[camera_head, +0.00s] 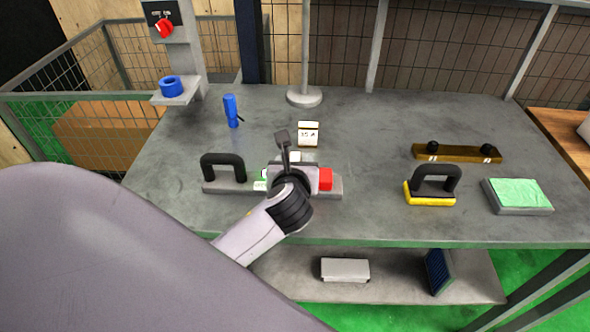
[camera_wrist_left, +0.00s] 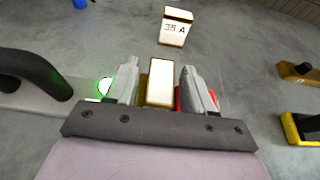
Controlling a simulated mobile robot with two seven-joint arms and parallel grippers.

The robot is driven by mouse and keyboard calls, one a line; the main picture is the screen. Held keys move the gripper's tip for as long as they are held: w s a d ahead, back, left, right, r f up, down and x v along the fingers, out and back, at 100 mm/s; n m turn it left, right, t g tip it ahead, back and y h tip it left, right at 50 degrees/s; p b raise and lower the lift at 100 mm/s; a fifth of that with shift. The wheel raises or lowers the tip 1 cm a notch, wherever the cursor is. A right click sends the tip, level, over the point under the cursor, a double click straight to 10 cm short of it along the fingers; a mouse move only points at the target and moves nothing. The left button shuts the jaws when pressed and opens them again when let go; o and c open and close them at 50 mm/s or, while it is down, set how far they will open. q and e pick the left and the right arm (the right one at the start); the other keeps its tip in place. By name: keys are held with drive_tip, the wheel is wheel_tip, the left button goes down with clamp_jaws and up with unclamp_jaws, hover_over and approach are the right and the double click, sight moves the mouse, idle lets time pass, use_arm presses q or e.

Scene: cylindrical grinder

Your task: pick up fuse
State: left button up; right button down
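A cream block-shaped fuse marked "35 A" (camera_head: 308,134) stands on the grey table behind my left gripper. It also shows in the left wrist view (camera_wrist_left: 175,27), beyond the fingertips. A second cream block (camera_wrist_left: 161,82), which looks like another fuse, is between the fingers of my left gripper (camera_wrist_left: 160,76), with narrow gaps on both sides. My left gripper (camera_head: 292,168) is open above a grey base plate (camera_head: 225,187) with a black handle (camera_head: 222,162), a green light and a red block (camera_head: 325,179). My arm hides part of this plate. My right gripper is not in view.
A blue flashlight-like item (camera_head: 231,110) stands at the back left. A yellow-based handle tool (camera_head: 430,198), a brown bar (camera_head: 458,152) and a green-topped block (camera_head: 517,195) are at the right. The table middle right is clear. A lower shelf (camera_head: 395,285) holds two items.

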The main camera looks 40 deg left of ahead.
use_arm(q)
clamp_jaws()
drive_tip(key=shift+r, duration=0.15)
